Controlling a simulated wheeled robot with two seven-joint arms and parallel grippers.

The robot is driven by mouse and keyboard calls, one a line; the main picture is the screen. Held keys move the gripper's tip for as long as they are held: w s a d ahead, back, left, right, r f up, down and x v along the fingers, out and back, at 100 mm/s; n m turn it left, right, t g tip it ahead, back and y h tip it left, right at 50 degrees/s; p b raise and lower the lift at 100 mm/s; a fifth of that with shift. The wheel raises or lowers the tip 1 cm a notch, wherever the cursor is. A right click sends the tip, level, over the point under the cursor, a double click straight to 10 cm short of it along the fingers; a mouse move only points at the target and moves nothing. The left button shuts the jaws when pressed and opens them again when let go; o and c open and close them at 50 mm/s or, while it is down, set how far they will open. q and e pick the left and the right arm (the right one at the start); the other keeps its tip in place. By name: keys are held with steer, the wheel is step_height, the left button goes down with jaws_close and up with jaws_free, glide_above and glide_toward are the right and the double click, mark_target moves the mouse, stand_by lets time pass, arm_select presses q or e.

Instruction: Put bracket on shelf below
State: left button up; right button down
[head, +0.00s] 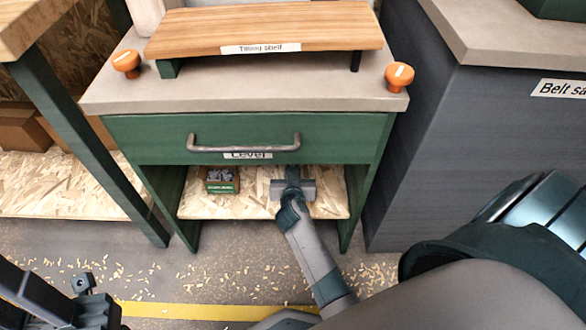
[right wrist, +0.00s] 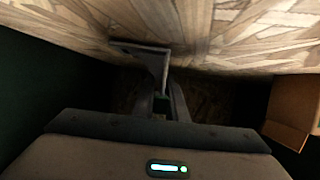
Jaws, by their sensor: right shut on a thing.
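The bracket (right wrist: 148,58) is a small grey triangular metal piece, seen in the right wrist view between my finger ends. My right gripper (right wrist: 165,100) is shut on it. In the head view my right gripper (head: 292,176) reaches into the open space under the green drawer, above the chipboard lower shelf (head: 255,207); it hides the bracket there. The bracket is close to the shelf surface, but I cannot tell whether they touch. My left gripper (head: 88,300) is at the bottom left, away from the cabinet, and its jaws are unclear.
A small green box (head: 220,181) with grey contents stands on the shelf's left part. The drawer (head: 160,140) with its handle (head: 245,148) hangs close above my right gripper. Cabinet side walls bound the space. The shelf's front right is clear.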

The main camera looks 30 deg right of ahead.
steer(key=shift+f, duration=0.1)
steer(key=c, duration=1.8)
jaws_free()
steer(key=shift+o, duration=0.2)
